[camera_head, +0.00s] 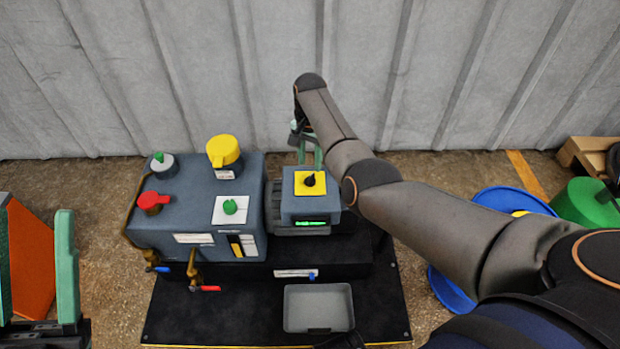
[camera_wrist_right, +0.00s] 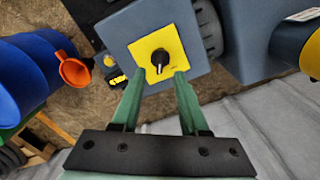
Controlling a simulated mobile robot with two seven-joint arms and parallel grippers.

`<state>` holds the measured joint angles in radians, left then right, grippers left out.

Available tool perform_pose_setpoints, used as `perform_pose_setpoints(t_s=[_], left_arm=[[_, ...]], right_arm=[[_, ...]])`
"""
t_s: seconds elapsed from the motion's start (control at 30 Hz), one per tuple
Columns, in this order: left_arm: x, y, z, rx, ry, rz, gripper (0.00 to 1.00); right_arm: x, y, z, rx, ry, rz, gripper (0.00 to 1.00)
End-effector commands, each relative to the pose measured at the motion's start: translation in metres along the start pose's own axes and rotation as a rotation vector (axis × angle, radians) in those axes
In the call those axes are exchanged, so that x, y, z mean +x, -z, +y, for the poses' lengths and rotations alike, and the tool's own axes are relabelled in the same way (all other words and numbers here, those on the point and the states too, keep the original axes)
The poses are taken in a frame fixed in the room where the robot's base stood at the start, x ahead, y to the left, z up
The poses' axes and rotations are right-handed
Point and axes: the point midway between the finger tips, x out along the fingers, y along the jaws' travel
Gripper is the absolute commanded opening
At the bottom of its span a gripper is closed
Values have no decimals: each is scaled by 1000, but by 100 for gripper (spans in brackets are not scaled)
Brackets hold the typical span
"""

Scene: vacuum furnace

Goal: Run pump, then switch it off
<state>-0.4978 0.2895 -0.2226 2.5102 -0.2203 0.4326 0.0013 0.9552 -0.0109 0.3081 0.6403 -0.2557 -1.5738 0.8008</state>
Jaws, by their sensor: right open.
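The pump unit (camera_head: 297,210) is a grey-blue box with a lit green display (camera_head: 311,223). On its top is a yellow plate (camera_head: 300,188) with a black rotary knob (camera_head: 311,180). In the right wrist view the knob (camera_wrist_right: 160,58) has a white mark pointing toward my gripper. My right gripper (camera_head: 310,160) reaches down behind the box; in the wrist view its green fingers (camera_wrist_right: 166,76) are open, with the knob just beyond the tips and not between them. My left gripper (camera_head: 37,265) is at the left edge, fingers apart, with an orange panel showing between them.
A larger grey-blue box (camera_head: 185,242) stands left of the pump, with a red knob (camera_head: 153,201), a yellow cap (camera_head: 223,151) and a green button (camera_head: 230,207). A grey tray (camera_head: 318,325) lies in front. Blue drums (camera_head: 450,292) stand at right. A corrugated wall (camera_head: 220,70) is behind.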

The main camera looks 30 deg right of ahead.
Motion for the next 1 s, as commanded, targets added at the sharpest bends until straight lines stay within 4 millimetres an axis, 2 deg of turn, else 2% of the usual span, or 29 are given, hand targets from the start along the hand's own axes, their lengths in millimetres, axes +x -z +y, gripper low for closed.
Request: perform_pose_setpoints(t_s=[0.03,0.23,0.4,0.7,1.0], left_arm=[[-8,-8,5,-9,-1,-1,50],[-19,-19,12,-42,-2,-6,50],[-23,-23,14,-56,-2,-11,50],[-22,-23,14,-60,-1,-13,50],[-22,-23,14,-58,-3,-12,50]], right_arm=[[17,0,0,0,-1,-1,44],[45,1,0,0,0,1,44],[54,1,0,0,1,2,44],[55,1,0,0,1,2,44],[55,1,0,0,1,2,11]])
